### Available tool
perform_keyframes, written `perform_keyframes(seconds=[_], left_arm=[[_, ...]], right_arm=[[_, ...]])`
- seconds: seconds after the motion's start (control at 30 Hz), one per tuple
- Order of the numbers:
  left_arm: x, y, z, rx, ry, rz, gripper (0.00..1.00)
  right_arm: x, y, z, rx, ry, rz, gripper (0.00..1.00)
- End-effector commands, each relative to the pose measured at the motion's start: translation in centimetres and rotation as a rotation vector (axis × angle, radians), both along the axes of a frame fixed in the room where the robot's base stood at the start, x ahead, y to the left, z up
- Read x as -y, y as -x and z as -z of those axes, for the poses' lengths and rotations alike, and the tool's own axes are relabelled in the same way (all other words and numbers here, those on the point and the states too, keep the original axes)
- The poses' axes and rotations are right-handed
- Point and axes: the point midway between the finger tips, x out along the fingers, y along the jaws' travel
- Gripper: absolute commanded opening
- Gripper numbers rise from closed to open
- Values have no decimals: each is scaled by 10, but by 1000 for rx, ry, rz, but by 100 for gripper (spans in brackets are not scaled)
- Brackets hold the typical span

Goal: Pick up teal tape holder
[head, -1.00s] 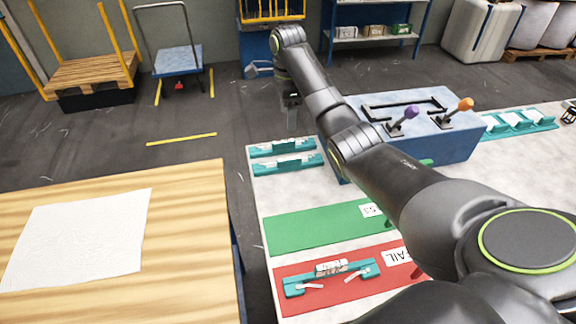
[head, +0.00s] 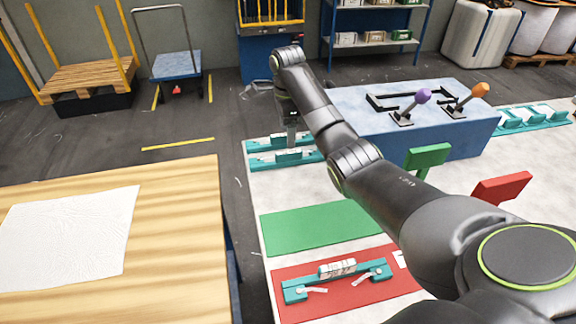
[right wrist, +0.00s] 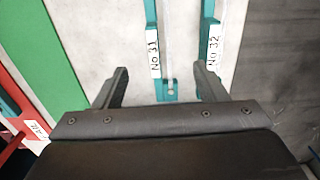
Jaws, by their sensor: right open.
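Two teal tape holders lie side by side at the back left of the white table, the rear one (head: 262,146) and the front one (head: 270,162). In the right wrist view they carry white labels, "No 31" (right wrist: 153,38) and "No 32" (right wrist: 211,42). My right gripper (head: 292,143) is above these holders, pointing down. In the wrist view the open, empty fingers (right wrist: 161,78) spread around the end of the No 31 holder, with the No 32 holder near the right finger. Contact cannot be told. Another teal holder (head: 300,289) with a pale block lies on the red mat.
A blue console (head: 445,145) with purple and orange levers stands right of my arm. Upright green (head: 428,158) and red (head: 502,187) panels are beside it. A green mat (head: 310,229) is bare. A wooden table (head: 180,240) stands left, across a gap.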

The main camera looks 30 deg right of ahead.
Motion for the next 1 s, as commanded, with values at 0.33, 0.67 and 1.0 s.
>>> perform_keyframes(seconds=[0.33, 0.67, 1.0], left_arm=[[1, -1, -9, 2, 1, -1, 94], [2, -1, -19, 2, 3, 0, 94], [2, -2, -19, 3, 3, 0, 94]], right_arm=[[0, 0, 36, -4, -1, -1, 65], [3, -4, 75, -5, -1, 0, 65], [3, -4, 86, -2, -1, -1, 65]])
